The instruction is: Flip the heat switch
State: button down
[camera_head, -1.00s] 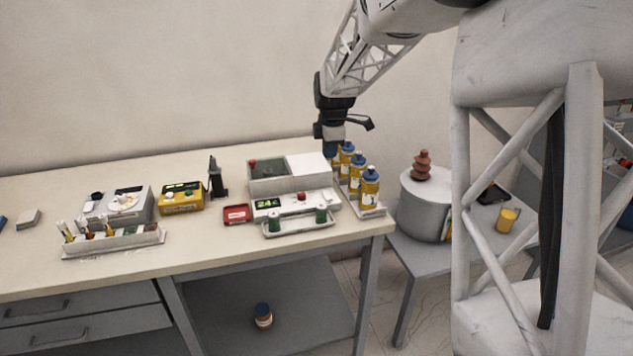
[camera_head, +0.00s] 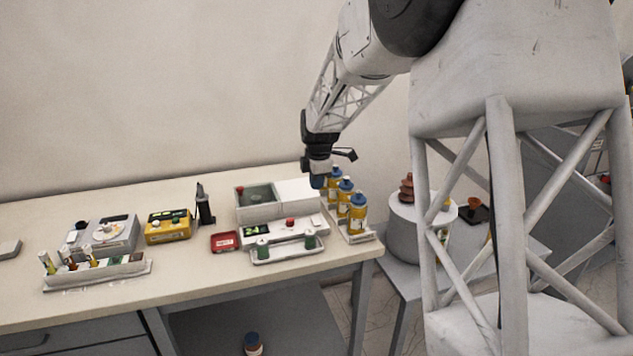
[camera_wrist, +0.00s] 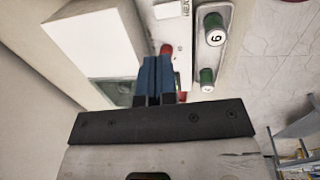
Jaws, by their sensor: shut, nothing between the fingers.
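The white bath device (camera_head: 275,233) stands on the bench, with a green display and a red knob (camera_head: 290,222) on its front panel. In the wrist view, a partly cut-off label (camera_wrist: 172,10) reading "HEA" lies on the white panel. A red part (camera_wrist: 166,50) shows just beyond my fingertips. I cannot tell which part is the heat switch; my fingers may hide some of the panel. My gripper (camera_head: 317,183) points down above the back right of the device, near the blue-capped bottles. In the wrist view its blue fingers (camera_wrist: 152,75) are together and empty.
Several blue-capped yellow bottles (camera_head: 357,212) stand in a rack right of the device.

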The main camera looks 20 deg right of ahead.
aim_at(315, 218)
jog(key=f, duration=0.4)
jog(key=w+f, duration=0.1)
jog(key=f, duration=0.6)
jog(key=shift+w+f, duration=0.35)
